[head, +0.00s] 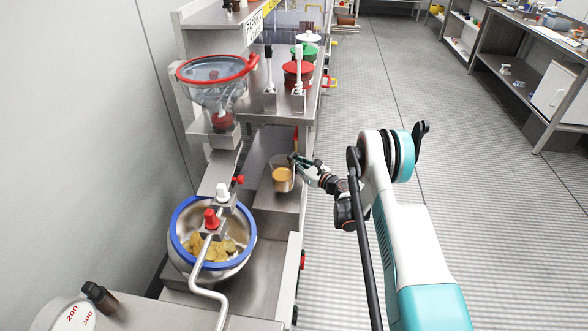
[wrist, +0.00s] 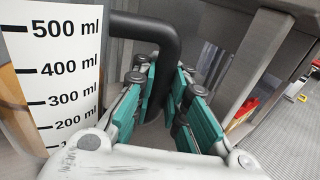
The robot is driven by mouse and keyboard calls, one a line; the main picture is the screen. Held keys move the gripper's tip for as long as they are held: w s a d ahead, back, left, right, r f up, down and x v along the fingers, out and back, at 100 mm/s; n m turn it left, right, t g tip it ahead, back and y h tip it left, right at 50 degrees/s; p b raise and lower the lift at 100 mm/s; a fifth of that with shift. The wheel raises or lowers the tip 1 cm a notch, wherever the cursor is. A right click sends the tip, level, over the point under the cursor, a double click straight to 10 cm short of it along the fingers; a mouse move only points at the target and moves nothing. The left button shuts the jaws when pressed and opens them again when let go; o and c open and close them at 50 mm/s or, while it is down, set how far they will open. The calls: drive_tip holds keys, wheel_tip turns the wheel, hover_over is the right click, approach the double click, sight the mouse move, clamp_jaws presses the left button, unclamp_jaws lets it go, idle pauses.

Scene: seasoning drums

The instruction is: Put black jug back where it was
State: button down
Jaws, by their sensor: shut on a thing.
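The black jug (head: 283,174) is a clear measuring jug with a black handle and orange-yellow contents. It is at the shelf (head: 262,190) under the steel counter; I cannot tell whether its base touches the shelf. In the wrist view its white scale (wrist: 55,80), marked up to 500 ml, fills the left side. My gripper (head: 298,160) reaches in from the right. In the wrist view my gripper (wrist: 160,88) has its teal fingers on either side of the black handle (wrist: 165,50), shut on it. The jug looks about upright.
A steel drum with a blue rim (head: 180,222) holding yellow chips stands at front left. A clear hopper with a red rim (head: 215,85) is above. Red (head: 298,75) and green (head: 305,50) lidded containers stand on the counter. The floor at right is clear.

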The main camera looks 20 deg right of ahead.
wheel_tip(320, 180, down, 3)
drive_tip(key=shift+r+b, duration=0.1)
drive_tip(key=shift+b, duration=0.3)
drive_tip(key=c, duration=1.6)
unclamp_jaws()
